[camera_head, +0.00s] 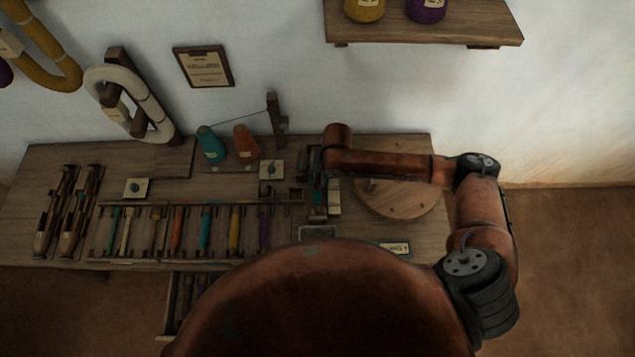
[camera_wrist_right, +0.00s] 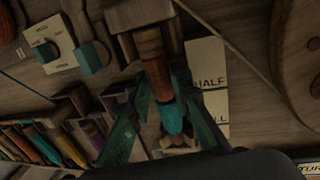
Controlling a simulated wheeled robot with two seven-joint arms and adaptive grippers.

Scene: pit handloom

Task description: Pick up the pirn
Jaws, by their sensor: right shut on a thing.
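In the right wrist view a pirn (camera_wrist_right: 157,80) with a brown and orange body and a teal lower end lies between the green fingers of my right gripper (camera_wrist_right: 164,92). The gripper is shut on it. The pirn's upper end meets a wooden block (camera_wrist_right: 140,14); I cannot tell whether it is seated there or only in front of it. In the head view my right gripper (camera_head: 319,182) is over the bench, left of the round wooden board, and its arm hides the pirn. My left gripper is out of view.
A rack (camera_head: 150,257) of several coloured pirns lies left of the gripper. Two shuttles (camera_head: 66,215) lie at the bench's left. Teal (camera_head: 211,145) and orange (camera_head: 245,142) cones stand behind. A round board (camera_head: 400,203) is right. Below, a drawer (camera_head: 172,305) is open.

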